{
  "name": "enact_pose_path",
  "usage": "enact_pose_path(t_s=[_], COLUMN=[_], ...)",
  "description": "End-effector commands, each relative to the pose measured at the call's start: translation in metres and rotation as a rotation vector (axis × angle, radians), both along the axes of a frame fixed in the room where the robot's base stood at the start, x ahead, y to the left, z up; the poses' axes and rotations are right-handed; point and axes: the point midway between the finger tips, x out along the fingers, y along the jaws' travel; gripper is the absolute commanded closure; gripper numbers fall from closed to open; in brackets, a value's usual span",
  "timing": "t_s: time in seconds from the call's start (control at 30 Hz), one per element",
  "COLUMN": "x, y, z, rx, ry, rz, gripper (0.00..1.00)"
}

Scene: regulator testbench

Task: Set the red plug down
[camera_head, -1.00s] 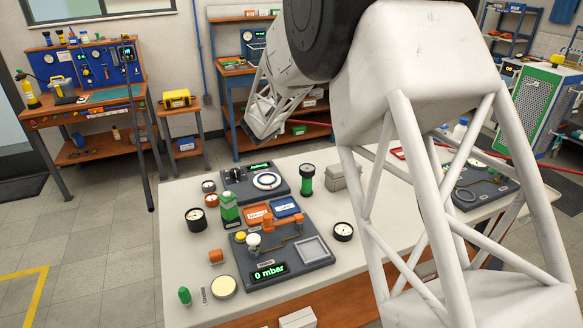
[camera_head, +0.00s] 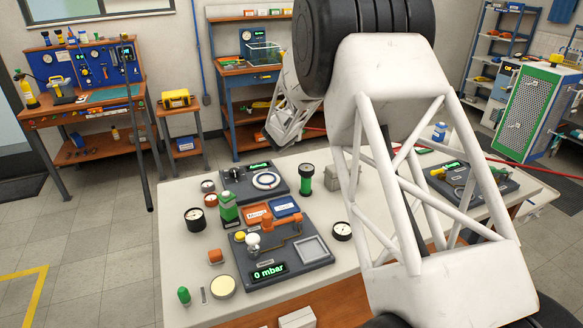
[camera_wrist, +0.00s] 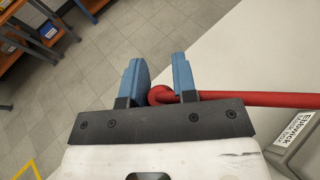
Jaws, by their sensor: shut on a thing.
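In the wrist view my gripper (camera_wrist: 160,82) has two blue fingers with a red, rounded piece (camera_wrist: 160,94) between them, which I take for the red plug. A red hose-like length (camera_wrist: 260,98) runs from it to the right, over the white bench top (camera_wrist: 230,60).
The bench (camera_head: 180,250) carries a grey panel reading 0 mbar (camera_head: 268,272), gauges (camera_head: 195,218), a green-and-black cylinder (camera_head: 305,178) and a second panel (camera_head: 480,185) at right. A grey labelled block (camera_wrist: 300,145) sits lower right in the wrist view.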

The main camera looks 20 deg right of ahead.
Motion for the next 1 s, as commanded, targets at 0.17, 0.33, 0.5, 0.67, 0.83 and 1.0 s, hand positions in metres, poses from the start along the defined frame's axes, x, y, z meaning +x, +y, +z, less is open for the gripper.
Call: enact_pose_path(t_s=[0.17,0.33,0.5,0.67,0.83,1.0], x=[0.000,0.000,0.000,0.000,0.000,0.000], y=[0.000,0.000,0.000,0.000,0.000,0.000], z=[-0.001,-0.014,-0.038,-0.057,-0.062,-0.062], rx=[0.000,0.000,0.000,0.001,0.000,0.000], ry=[0.000,0.001,0.001,0.001,0.000,0.000], rz=[0.000,-0.001,-0.001,0.000,0.000,0.000], gripper=[0.99,0.99,0.99,0.99,0.99,0.99])
